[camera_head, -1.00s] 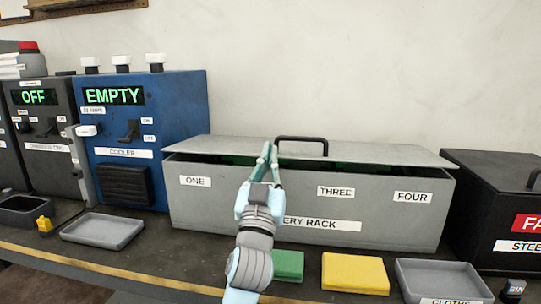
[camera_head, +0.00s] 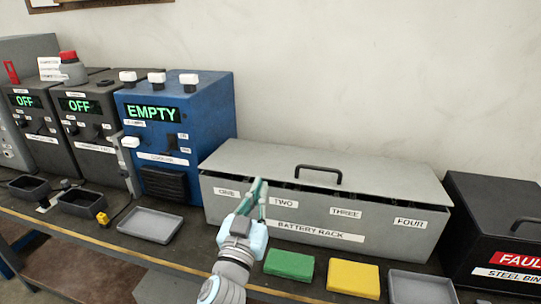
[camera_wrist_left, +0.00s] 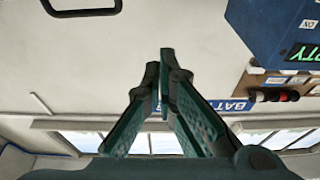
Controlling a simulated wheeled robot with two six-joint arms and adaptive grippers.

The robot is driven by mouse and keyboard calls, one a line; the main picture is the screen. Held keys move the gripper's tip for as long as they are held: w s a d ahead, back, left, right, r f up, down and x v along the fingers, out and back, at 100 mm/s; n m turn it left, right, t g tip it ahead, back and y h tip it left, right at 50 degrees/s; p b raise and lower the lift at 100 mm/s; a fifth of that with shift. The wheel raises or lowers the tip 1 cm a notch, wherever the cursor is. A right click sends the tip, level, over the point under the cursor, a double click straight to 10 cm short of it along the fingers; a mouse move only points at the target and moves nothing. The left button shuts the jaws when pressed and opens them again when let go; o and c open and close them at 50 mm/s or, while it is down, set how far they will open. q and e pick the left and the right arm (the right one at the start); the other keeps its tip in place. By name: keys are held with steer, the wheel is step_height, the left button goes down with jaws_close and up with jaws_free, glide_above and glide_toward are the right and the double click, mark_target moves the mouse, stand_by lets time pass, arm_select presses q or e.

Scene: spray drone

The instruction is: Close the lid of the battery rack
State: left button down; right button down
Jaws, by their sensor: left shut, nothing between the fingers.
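The battery rack (camera_head: 320,225) is a long grey box with slots labelled ONE to FOUR. Its flat grey lid (camera_head: 250,160) has a black handle (camera_head: 318,175) and lies low over the box. A narrow dark gap shows under the lid's front edge. My left gripper (camera_head: 259,190) is in front of the rack between labels ONE and TWO, its fingertips near the lid's front edge; I cannot tell whether they touch it. Its fingers are together and empty, as in the left wrist view (camera_wrist_left: 164,62), where the black handle (camera_wrist_left: 80,6) shows at the top. My right gripper is not in view.
A blue cooler (camera_head: 205,110) reading EMPTY stands left of the rack, with dark OFF units beyond it. A black bin (camera_head: 490,215) stands at the right. A grey tray (camera_head: 150,225), green pad (camera_head: 289,264) and yellow pad (camera_head: 353,277) lie in front.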

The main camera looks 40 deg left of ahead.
arm_select(q)
steer(key=p+x, duration=0.1)
steer(key=x, duration=0.9)
steer(key=f, duration=0.2)
steer(key=f+b, duration=0.1)
steer(key=f, duration=0.1)
steer(key=shift+s+d+f, duration=0.15)
steer(key=shift+s+f, duration=0.1)
steer(key=shift+f, duration=0.05)
steer(key=f+b, duration=0.1)
steer(key=b, duration=0.3)
steer(key=f+t+b, duration=0.1)
steer(key=f+b, duration=0.1)
steer(key=b, duration=0.3)
steer(key=shift+s+d, duration=0.1)
steer(key=shift+s, duration=0.15)
